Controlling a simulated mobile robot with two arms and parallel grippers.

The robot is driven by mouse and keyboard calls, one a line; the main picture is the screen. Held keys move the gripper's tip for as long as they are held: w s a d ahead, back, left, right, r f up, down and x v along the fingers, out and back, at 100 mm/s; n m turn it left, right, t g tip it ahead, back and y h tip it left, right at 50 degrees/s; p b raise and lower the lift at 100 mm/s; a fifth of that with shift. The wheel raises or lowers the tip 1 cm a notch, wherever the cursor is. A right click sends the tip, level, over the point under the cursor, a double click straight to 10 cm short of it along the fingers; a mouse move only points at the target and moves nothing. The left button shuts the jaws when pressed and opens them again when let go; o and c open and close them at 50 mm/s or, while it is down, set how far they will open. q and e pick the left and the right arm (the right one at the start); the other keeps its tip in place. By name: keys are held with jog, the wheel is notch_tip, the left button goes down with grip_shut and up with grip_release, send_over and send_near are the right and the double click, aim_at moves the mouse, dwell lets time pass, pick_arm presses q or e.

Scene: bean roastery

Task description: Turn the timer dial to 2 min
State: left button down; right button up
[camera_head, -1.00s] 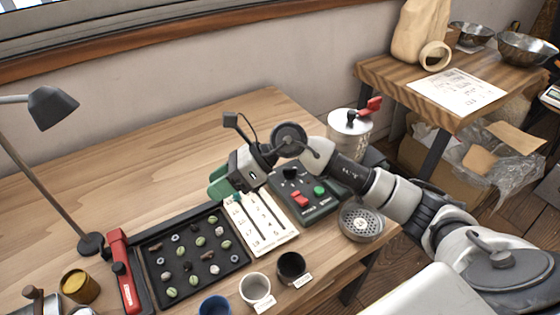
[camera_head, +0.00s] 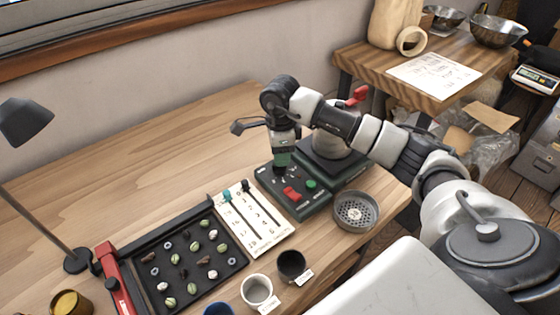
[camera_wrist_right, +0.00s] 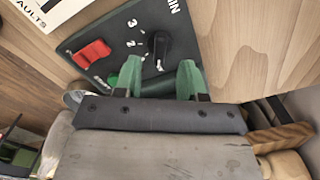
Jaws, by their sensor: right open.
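The timer dial (camera_wrist_right: 158,46) is a black knob on a dark control panel (camera_wrist_right: 125,25), with white numbers, including 2 and 3, and "MIN" beside it. My right gripper (camera_wrist_right: 159,76) is open, its green fingers apart, with the dial just ahead of the gap between them. I see no clear contact, and the exact dial setting is hard to read. In the head view my right gripper (camera_head: 282,170) points down over the back of the panel (camera_head: 315,204) and largely hides the dial. My left gripper is not in view.
The panel also bears a red switch (camera_head: 291,194) and a green button (camera_head: 311,184). A white slider board (camera_head: 258,222) and a black bean tray (camera_head: 190,262) lie left of it. A round perforated dish (camera_head: 355,211) sits to the right. The back left tabletop is clear.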

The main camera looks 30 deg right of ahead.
jog(key=shift+f, duration=1.8)
grip_shut()
